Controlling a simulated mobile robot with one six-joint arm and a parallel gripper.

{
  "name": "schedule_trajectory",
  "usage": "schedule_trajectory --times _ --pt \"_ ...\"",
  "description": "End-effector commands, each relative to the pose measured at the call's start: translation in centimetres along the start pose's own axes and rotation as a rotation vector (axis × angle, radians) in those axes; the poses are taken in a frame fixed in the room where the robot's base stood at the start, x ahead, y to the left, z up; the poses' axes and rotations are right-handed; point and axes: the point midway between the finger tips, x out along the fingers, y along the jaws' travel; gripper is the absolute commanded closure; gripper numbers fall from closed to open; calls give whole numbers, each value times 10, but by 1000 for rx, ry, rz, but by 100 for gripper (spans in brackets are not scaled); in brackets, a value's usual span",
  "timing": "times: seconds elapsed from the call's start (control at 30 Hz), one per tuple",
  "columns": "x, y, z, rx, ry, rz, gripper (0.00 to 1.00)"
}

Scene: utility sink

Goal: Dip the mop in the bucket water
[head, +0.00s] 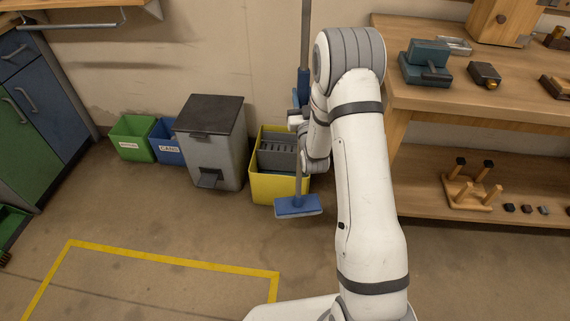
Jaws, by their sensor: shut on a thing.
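The mop (298,206) has a grey pole and a flat blue head. It hangs nearly upright from my gripper (298,115), which is shut on its handle and partly hidden by my arm. A blue sleeve shows on the pole near the gripper. The yellow bucket (264,187) stands on the floor by the wall, with a grey slotted insert at its top. The mop head shows in front of the bucket's lower right side, outside its opening; its height above the floor is hard to tell. No water surface is visible.
A grey bin with a dark lid (212,140) stands left of the bucket, then a blue bin (167,150) and a green bin (133,150). A wooden workbench (480,105) with a lower shelf is on the right. The floor inside the yellow tape (170,258) is clear.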

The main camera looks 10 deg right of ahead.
Motion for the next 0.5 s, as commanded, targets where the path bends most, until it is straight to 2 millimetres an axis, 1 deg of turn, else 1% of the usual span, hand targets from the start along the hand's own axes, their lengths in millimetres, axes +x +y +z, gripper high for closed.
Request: schedule_trajectory --times 0.17,0.23,0.5 --pt "1 0 -2 0 3 0 100" --pt "3 0 -8 0 4 0 100" --pt "16 1 -42 0 5 1 100"
